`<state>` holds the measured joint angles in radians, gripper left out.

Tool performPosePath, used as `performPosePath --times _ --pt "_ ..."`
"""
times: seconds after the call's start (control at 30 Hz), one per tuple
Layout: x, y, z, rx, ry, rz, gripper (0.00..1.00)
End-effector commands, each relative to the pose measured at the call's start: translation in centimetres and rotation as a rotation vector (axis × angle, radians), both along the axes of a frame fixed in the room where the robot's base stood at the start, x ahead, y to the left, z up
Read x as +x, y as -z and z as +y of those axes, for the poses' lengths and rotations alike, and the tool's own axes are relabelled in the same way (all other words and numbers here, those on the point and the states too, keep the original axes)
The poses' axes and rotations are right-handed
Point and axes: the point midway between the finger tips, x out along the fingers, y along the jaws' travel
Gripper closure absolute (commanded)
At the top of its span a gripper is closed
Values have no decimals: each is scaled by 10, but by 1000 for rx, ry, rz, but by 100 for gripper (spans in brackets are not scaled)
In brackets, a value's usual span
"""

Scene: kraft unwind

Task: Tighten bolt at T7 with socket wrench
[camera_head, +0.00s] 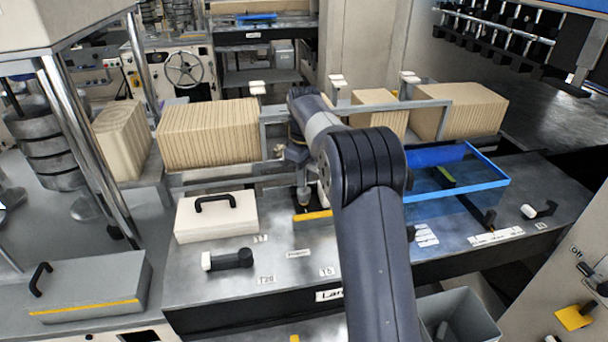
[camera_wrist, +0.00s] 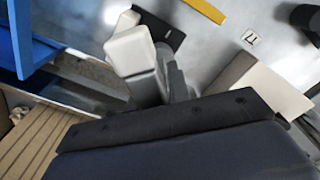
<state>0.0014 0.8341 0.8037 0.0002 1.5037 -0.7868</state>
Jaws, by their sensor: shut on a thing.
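My gripper (camera_head: 297,158) is over the grey bench, pointing down beside the yellow strip, partly hidden by my arm. It is shut on a grey upright tool (camera_head: 303,193), which looks like the socket wrench. The tool's lower end is close above or on a dark base; I cannot tell whether it touches. In the wrist view a pale block on a grey stem (camera_wrist: 130,50) stands at my gripper, beside a black plate (camera_wrist: 168,36). A small label (camera_wrist: 251,39), seemingly T7, lies on the bench nearby. The bolt itself cannot be made out.
A white box with a black handle (camera_head: 216,220) stands left of my gripper. A black handle with a white end (camera_head: 230,260) lies in front of it. A blue-walled tray (camera_head: 487,166) is to the right. Stacks of kraft board (camera_head: 208,135) and a grey rail stand behind.

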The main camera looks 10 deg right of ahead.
Motion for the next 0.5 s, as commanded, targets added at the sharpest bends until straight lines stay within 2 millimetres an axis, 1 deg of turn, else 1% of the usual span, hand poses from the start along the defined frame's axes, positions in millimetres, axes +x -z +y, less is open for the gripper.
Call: performPosePath --times 0.5 --pt "0 3 0 0 0 -1 100"
